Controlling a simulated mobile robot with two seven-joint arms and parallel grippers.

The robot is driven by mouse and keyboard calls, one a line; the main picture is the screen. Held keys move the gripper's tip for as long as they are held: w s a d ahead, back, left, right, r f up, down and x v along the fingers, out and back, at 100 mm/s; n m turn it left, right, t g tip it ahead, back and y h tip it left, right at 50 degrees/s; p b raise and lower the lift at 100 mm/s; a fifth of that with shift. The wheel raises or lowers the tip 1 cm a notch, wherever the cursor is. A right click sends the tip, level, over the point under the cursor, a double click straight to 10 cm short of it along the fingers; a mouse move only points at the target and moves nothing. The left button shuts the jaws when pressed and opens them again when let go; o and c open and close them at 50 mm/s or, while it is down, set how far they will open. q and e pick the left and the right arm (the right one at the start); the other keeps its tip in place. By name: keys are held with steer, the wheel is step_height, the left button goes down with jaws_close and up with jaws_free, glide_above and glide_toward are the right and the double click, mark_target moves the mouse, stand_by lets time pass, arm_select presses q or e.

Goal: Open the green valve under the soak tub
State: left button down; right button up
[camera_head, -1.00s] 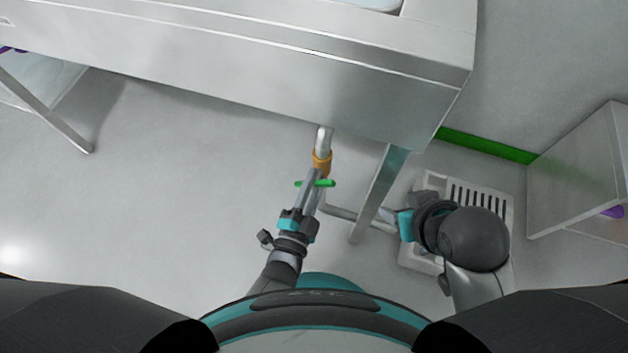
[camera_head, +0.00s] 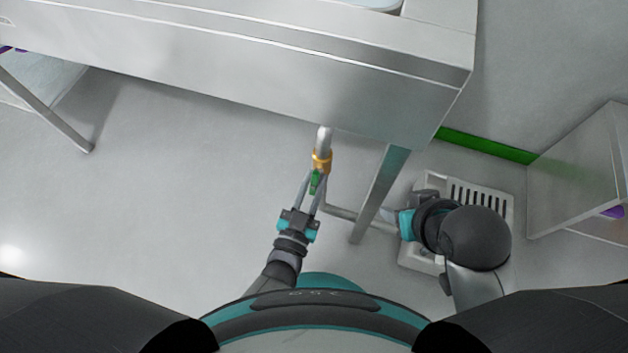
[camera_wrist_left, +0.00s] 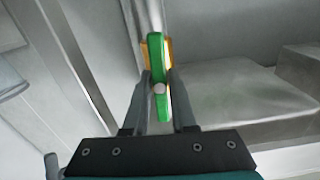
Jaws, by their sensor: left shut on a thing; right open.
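The green valve handle (camera_head: 315,182) sits on a pipe with an orange-yellow fitting (camera_head: 321,160) under the steel soak tub (camera_head: 250,75). The handle now lies in line with the pipe in the head view. My left gripper (camera_head: 313,188) has its two fingers on either side of the handle and is shut on it. In the left wrist view the green handle (camera_wrist_left: 156,65) stands lengthwise between the fingertips (camera_wrist_left: 158,88), with the orange fitting (camera_wrist_left: 150,48) behind it. My right gripper (camera_head: 390,216) is open, near the tub leg; its fingers are partly hidden.
A tub leg (camera_head: 378,195) stands right of the valve, and a pipe runs low past it toward a white floor drain with a slotted grate (camera_head: 480,195). A steel cabinet (camera_head: 585,175) stands at the right. The floor left of the valve is clear.

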arm_select(q)
steer(key=shift+n, duration=0.5)
arm_select(e)
steer(key=shift+a+f, duration=0.1)
arm_select(q)
steer(key=c, duration=0.7)
jaws_free()
arm_select(e)
steer(key=shift+s, duration=0.1)
